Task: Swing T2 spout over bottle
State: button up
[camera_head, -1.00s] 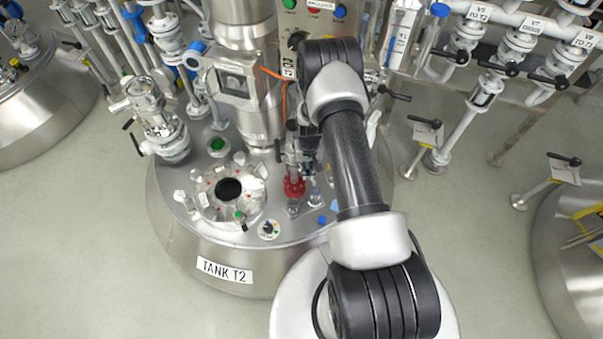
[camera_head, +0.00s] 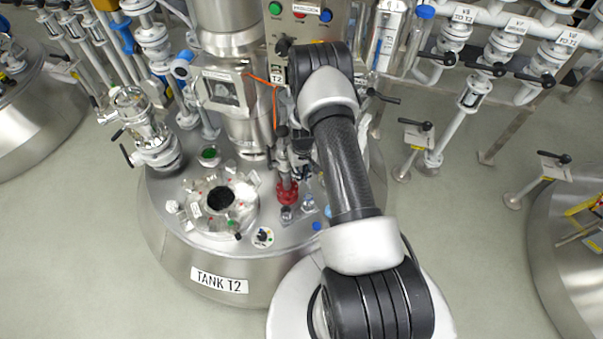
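Tank T2 (camera_head: 175,250) is a steel vessel with a white "TANK T2" label on its front. A red flanged fitting (camera_head: 288,192) stands on its top, right of the round open port (camera_head: 220,198). Small clear glass bottles (camera_head: 308,202) stand just in front of the red fitting. I cannot clearly make out the spout among the pipework above the red fitting. My arm reaches from the lower right up over the tank. My gripper (camera_head: 301,160) is small and dark, close beside the pipework above the red fitting, partly hidden by my arm. Its fingers are too unclear to judge.
A control panel (camera_head: 305,20) with coloured buttons stands behind. A thick vertical column (camera_head: 232,75) rises from the tank left of my arm. A valve assembly (camera_head: 145,130) stands at the left. White valve pipes (camera_head: 495,50) run at the upper right. Floor is free at lower left.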

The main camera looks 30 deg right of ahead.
jog(key=shift+o, duration=0.5)
jog(key=shift+r, duration=0.15)
notch_tip(320, 180, up, 12)
dwell(0.5)
